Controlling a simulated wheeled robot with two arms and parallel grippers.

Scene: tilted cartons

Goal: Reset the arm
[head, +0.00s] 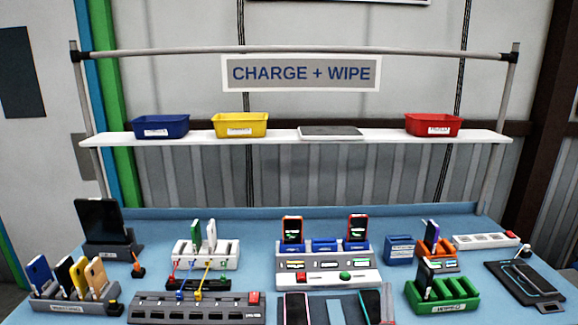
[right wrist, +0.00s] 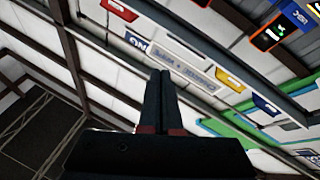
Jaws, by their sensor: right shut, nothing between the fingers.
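My right gripper (right wrist: 161,74) shows in the right wrist view, its two dark fingers together with nothing between them. It is up in the air, apart from everything I can see. Behind it, that view shows the sign, the shelf bins and the roof beams at a steep tilt. I cannot make out either gripper in the head view. My left gripper is in neither view.
A blue table (head: 146,272) holds phone stands, a grey charging strip (head: 196,308), a charging dock (head: 325,276), a green rack (head: 442,298) and a dark pad (head: 525,281). Above is a white shelf (head: 380,138) with blue (head: 160,126), yellow (head: 240,125) and red (head: 434,125) bins.

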